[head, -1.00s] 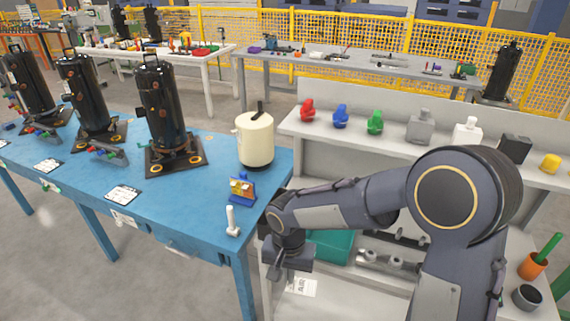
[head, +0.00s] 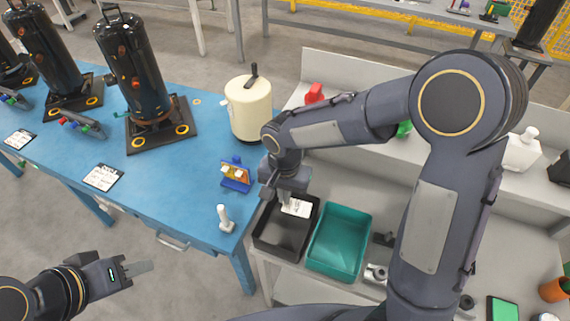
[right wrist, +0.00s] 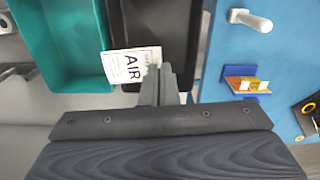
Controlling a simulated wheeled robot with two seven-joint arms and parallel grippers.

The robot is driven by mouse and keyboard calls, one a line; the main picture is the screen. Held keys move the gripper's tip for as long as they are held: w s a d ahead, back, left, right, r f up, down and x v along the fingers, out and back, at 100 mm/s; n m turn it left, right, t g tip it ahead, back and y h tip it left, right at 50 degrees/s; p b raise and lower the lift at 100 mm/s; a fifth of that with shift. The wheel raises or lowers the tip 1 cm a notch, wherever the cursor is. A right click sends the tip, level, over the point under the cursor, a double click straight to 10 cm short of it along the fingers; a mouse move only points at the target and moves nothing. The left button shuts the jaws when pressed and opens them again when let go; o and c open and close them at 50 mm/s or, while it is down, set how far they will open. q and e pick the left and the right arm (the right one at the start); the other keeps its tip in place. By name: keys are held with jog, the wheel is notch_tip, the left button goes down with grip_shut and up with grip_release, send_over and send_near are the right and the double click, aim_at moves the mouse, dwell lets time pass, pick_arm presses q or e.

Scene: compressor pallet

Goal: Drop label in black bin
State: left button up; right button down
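The white label (head: 297,207), printed AIR, is at the tips of my right gripper (head: 288,196), over the black bin (head: 283,238). In the right wrist view, the label (right wrist: 130,66) sits at the fingertips (right wrist: 160,72); the fingers look closed on its edge. It overlaps the side of the black bin (right wrist: 182,40) nearest the teal bin. I cannot tell its exact height above the bin floor. My left gripper (head: 136,268) is at the lower left, apart from the table, seen side-on; its finger gap is hidden.
A teal bin (head: 340,243) stands right beside the black bin. The blue table (head: 185,190) adjoins on the left, with a cream tank (head: 249,112), a small blue holder (head: 236,180) and a white peg (head: 225,219) near its edge. My right arm hides part of the shelf.

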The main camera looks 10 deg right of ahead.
jog(key=shift+w, duration=0.2)
jog(key=shift+f, duration=0.15)
jog(key=shift+f+b, duration=0.7)
notch_tip(320, 180, down, 4)
jog(key=b, duration=0.2)
jog(key=shift+b, duration=0.4)
jog(key=c, duration=1.6)
grip_release()
